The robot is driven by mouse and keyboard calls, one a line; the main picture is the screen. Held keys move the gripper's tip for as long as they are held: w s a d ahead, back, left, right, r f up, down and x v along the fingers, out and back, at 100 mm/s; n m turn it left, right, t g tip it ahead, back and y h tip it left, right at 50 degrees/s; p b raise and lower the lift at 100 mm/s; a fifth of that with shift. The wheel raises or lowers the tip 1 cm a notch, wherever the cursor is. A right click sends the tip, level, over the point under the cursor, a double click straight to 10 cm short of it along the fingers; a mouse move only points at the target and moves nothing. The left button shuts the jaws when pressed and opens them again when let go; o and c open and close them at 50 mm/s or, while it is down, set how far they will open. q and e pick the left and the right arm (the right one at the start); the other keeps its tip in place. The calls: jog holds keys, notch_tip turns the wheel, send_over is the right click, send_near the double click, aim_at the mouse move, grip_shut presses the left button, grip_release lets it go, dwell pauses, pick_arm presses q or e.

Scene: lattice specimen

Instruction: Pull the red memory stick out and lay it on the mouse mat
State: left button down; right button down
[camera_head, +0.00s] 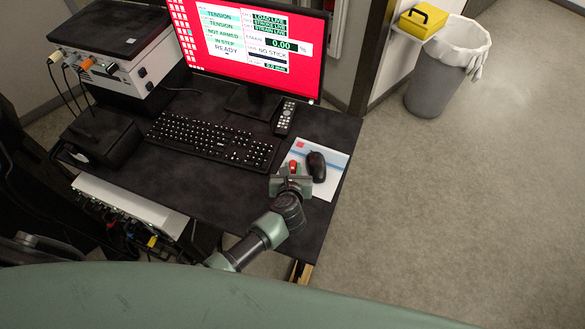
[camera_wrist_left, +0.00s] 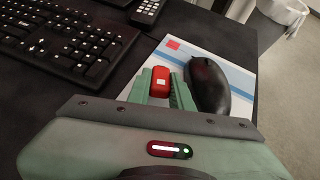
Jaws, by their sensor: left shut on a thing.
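The red memory stick (camera_head: 293,166) is between the fingers of my left gripper (camera_head: 292,176), which is shut on it. In the left wrist view the stick (camera_wrist_left: 160,82) shows its red body with a small pale mark, between the green fingers (camera_wrist_left: 161,90). The mouse mat (camera_head: 327,188), white with a blue stripe and a red square, lies at the desk's right front. The gripper and stick are over the mat's left part. I cannot tell whether the stick touches the mat. My right gripper is not in view.
A black mouse (camera_head: 316,166) sits on the mat just right of my gripper. A keyboard (camera_head: 212,140) and a remote (camera_head: 285,117) lie to the left and behind. The monitor (camera_head: 255,45) reads "NO STICK". The desk's right edge is close to the mat.

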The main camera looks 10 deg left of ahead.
pick_arm(q)
jog(key=shift+f+b, duration=0.45)
jog(key=shift+f, duration=0.1)
dwell(0.6)
jog(key=c, duration=1.2)
grip_release()
jog(key=shift+o, duration=0.4)
jog(key=o, duration=0.4)
jog(key=shift+p+v, duration=0.8)
jog(key=shift+v, duration=0.3)
jog(key=shift+p+v, duration=0.9)
jog(key=shift+v, duration=0.55)
